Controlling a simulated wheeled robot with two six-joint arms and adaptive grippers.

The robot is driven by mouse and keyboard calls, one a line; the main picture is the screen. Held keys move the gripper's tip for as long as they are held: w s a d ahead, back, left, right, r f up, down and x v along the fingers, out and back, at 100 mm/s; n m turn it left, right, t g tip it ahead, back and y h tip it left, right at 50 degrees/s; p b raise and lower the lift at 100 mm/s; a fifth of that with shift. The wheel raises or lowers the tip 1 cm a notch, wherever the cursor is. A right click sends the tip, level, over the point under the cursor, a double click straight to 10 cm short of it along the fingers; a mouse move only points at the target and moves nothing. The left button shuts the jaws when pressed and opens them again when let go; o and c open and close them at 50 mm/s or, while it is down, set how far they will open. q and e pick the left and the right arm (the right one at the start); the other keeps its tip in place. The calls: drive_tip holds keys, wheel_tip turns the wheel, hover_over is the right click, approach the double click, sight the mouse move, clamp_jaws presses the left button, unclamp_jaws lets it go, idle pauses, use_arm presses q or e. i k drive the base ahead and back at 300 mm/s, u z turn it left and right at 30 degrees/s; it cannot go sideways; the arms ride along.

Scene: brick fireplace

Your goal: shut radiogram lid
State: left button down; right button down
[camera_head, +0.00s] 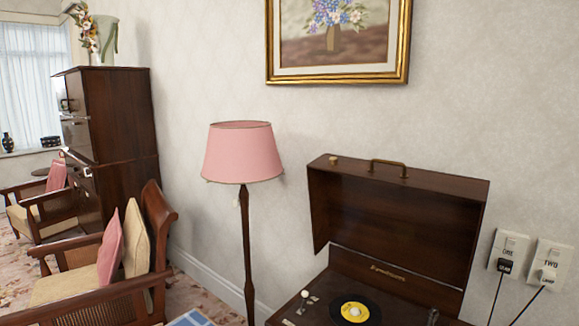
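The radiogram (290,308) is a dark brown wooden cabinet at the lower right, against the wall. Its lid (395,222) stands open, raised at the back, with a brass handle (388,167) on its upper edge. A black record with a yellow label (355,311) lies on the turntable inside. Small light knobs (305,295) show to the left of the record. The lower part of the radiogram is cut off by the frame. Neither of my grippers is in view.
A floor lamp with a pink shade (243,153) stands just left of the radiogram. Wooden armchairs (159,228) and a tall dark cabinet (124,115) are at the left. Two wall sockets with cables (548,262) are at the right. A framed picture (338,79) hangs above.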

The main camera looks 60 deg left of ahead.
sight(428, 223)
drive_tip(key=u, duration=1.4)
drive_tip(key=k, duration=1.05)
drive_tip(key=z, duration=1.2)
drive_tip(key=i, duration=1)
drive_tip(key=u, duration=0.6)
drive_tip(key=i, duration=0.7)
drive_tip(key=u, duration=0.6)
